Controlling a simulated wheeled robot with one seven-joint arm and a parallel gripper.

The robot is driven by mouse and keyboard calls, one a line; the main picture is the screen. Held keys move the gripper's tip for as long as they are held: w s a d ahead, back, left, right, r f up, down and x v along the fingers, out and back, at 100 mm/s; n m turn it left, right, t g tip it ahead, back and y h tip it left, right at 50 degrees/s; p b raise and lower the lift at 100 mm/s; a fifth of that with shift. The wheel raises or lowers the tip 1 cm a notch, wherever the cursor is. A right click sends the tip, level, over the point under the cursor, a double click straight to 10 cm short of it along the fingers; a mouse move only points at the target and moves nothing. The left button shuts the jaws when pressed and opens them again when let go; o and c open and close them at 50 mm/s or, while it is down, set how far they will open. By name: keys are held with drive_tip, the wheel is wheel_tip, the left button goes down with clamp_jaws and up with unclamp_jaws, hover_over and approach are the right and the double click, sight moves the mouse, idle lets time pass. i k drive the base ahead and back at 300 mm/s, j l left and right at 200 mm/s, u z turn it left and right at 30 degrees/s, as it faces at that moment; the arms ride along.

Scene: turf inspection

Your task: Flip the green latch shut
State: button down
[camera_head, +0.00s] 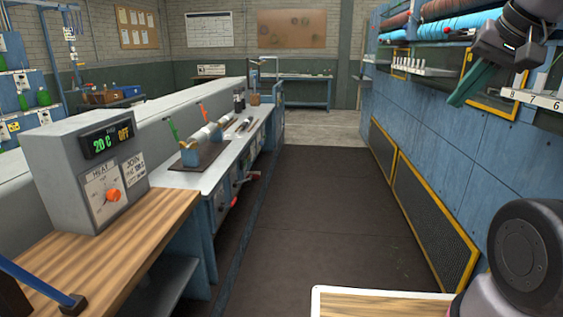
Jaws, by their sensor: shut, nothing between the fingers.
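A slim green lever, which looks like the green latch (173,128), stands raised and leaning left over a small clamp fixture (190,155) on the left bench. The fixture has a dark base, and a pale cylinder lies along it. A red-orange lever (202,111) stands farther back on the same fixture. My gripper (458,101) is at the upper right, in front of the blue wall, with its long green fingers pointing down and left. It is shut and empty, far from the latch. The latch's hinge is too small to make out.
A grey heater box (85,165) reading 20 C and OFF stands on the wooden bench top (120,245) at left. A red handle (247,176) juts from the bench front. Yellow-framed mesh panels (430,220) line the right wall. The dark aisle floor (320,225) is clear.

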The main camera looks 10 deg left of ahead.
sight(174, 131)
drive_tip(key=i+l+u, duration=0.2)
drive_tip(key=i, duration=0.45)
drive_tip(key=i+u, duration=0.2)
drive_tip(key=i, duration=0.5)
drive_tip(key=i+u, duration=0.3)
drive_tip(key=u, duration=0.15)
drive_tip(key=i+l+u, duration=0.2)
drive_tip(key=u, duration=0.3)
drive_tip(key=i+l+u, duration=0.3)
drive_tip(key=u, duration=0.15)
drive_tip(key=i+l+u, duration=0.2)
drive_tip(key=l+u, duration=0.15)
drive_tip(key=u, duration=0.15)
drive_tip(key=i+l+u, duration=0.4)
drive_tip(key=l+u, duration=0.25)
